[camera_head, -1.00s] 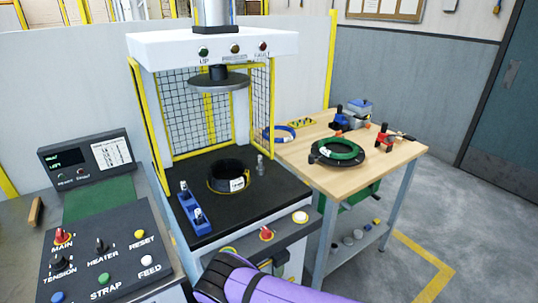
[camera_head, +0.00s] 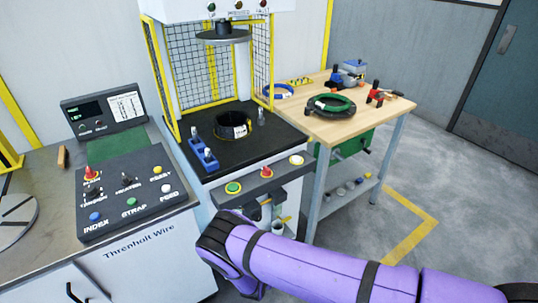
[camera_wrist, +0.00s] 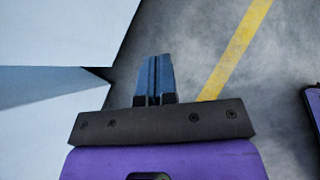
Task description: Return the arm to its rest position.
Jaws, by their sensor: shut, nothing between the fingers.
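My gripper (camera_wrist: 153,62) shows in the wrist view with its two blue fingers closed together and nothing between them. It points down over the grey floor, beside a white cabinet side. In the head view my purple arm reaches in from the lower right and bends near the front of the press; the gripper itself is hidden there behind the arm. A black coil (camera_head: 233,131) with a white label sits on the press bed (camera_head: 210,168), apart from my arm.
The control panel (camera_head: 132,190) stands left of the press. A wooden table (camera_head: 370,118) with a green coil (camera_head: 330,104) and tools stands right. The press's front buttons (camera_head: 266,172) are close to my arm. Open floor with a yellow line (camera_head: 410,232) lies at the right.

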